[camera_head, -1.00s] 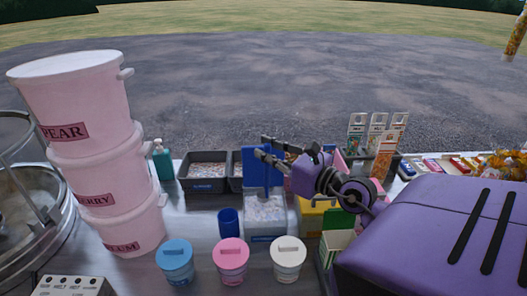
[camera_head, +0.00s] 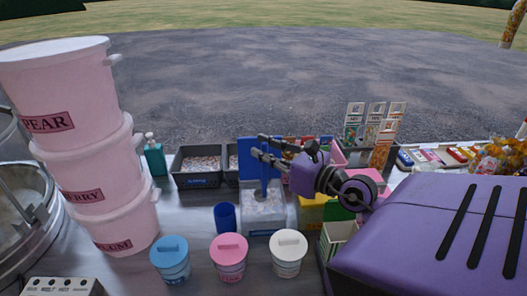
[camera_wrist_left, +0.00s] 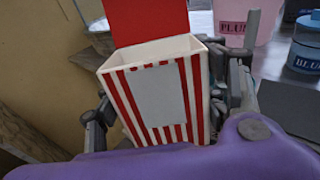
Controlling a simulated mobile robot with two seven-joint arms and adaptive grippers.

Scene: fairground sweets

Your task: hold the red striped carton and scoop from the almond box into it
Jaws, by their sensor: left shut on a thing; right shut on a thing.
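The red-and-white striped carton (camera_wrist_left: 160,100) is in the left wrist view, with its tall red back panel up and its mouth open. I see pale inner walls and no contents. My left gripper (camera_wrist_left: 168,104) is shut on it, one finger at each side. In the head view, my right gripper (camera_head: 262,147) is shut on the upright handle of a blue scoop (camera_head: 264,180). The scoop's lower end is at the clear box of pale pieces (camera_head: 262,222), its bowl hidden. I take this for the almond box; its label is unreadable. A blue panel (camera_head: 246,165) stands behind it.
A blue cup (camera_head: 225,218) stands left of the box. Blue, pink and white lidded tubs (camera_head: 229,258) line the front. Stacked pink buckets (camera_head: 85,155) rise at left. A dark tray (camera_head: 197,168) lies behind; a yellow box (camera_head: 312,212) stands close at right.

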